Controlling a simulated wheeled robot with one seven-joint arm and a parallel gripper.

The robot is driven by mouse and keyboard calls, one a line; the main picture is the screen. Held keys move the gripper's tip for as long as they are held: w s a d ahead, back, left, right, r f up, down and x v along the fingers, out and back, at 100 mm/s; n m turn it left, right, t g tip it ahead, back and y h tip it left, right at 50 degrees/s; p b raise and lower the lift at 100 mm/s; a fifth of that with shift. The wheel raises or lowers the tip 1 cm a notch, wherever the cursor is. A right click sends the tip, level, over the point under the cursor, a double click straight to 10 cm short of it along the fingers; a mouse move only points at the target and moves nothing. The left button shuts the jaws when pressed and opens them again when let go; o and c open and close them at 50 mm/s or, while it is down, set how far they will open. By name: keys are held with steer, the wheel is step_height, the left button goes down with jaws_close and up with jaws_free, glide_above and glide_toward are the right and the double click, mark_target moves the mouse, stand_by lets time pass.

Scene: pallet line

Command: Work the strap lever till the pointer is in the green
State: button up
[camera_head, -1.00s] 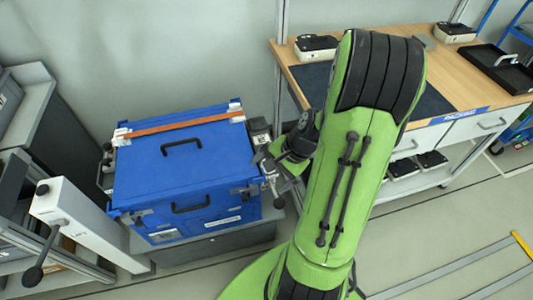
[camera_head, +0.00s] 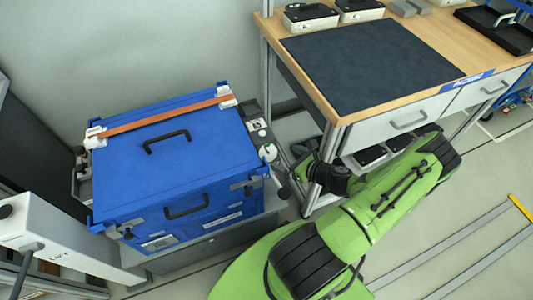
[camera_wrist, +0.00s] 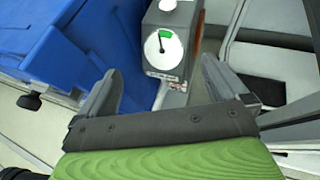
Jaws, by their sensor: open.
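A blue crate (camera_head: 175,165) has an orange strap (camera_head: 165,118) across its lid. The strap unit (camera_head: 256,125) stands at the crate's right side, with a white round dial (camera_head: 268,152). In the wrist view the dial (camera_wrist: 164,50) faces me. Its dark pointer stands near the upright, at or beside the green patch (camera_wrist: 166,33); I cannot tell if it is inside.
A workbench (camera_head: 440,45) with a dark mat (camera_head: 370,65) stands close behind and right of my arm. Its near leg (camera_head: 322,165) is close to my gripper. A white post (camera_head: 60,235) stands left of the crate. The floor at right is open, with yellow-ended rails.

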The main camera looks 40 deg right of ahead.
steer(key=shift+w+a+f, duration=0.1)
steer(key=shift+w+f, duration=0.15)
steer(key=shift+w, duration=0.35)
steer(key=a+p+v, duration=0.1)
steer(key=p+v, duration=0.3)
steer(key=v, duration=0.6)
steer(key=shift+d, duration=0.45)
